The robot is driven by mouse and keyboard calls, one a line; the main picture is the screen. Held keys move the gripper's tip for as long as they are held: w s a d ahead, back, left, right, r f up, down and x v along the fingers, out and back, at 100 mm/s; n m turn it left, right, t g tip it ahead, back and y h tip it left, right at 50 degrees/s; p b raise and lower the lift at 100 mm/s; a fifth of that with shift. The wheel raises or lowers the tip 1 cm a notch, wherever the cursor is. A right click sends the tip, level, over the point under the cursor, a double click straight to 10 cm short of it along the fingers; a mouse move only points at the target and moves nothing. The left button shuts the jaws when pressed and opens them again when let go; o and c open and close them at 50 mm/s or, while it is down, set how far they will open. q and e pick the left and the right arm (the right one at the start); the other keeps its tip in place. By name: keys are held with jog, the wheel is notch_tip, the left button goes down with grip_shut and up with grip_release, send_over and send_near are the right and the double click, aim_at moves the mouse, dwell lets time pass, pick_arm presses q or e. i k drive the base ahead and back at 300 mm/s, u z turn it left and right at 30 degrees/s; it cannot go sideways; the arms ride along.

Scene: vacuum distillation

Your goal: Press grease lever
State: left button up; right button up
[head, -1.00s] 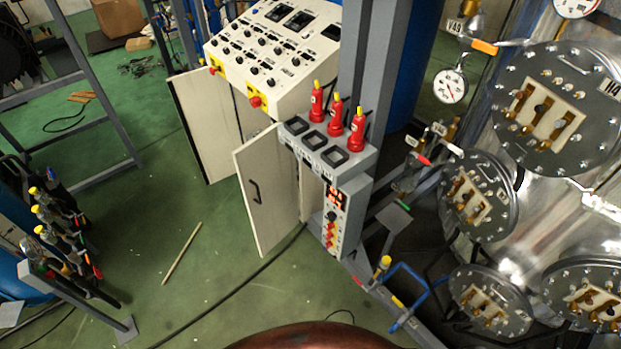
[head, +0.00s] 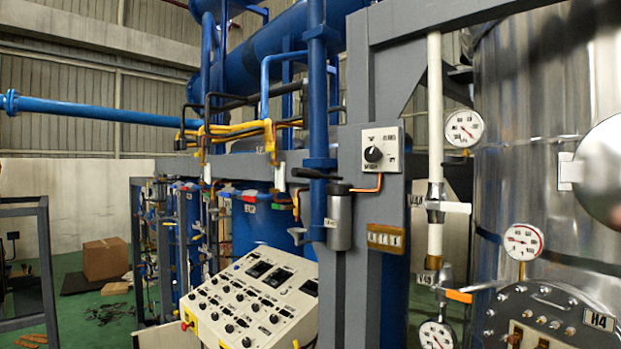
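A dark flat lever-like handle (head: 316,174) sticks out to the left near the top of a small grey cylinder (head: 339,221). The cylinder is mounted on the left side of a grey steel post (head: 374,225), in front of a blue vertical pipe. I take this handle for the grease lever, but no label on it can be read. Neither of my grippers shows in the head view, and nothing of mine touches the handle.
A white control panel (head: 250,303) with knobs stands below and left of the cylinder. A white box with a black knob (head: 373,154) sits on the post. A shiny tank (head: 540,130) with gauges fills the right. A cardboard box (head: 105,259) stands on the floor far left.

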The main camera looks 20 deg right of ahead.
aim_at(296, 172)
jog(key=z, duration=2.15)
jog(key=i, duration=1.25)
jog(key=u, duration=2.05)
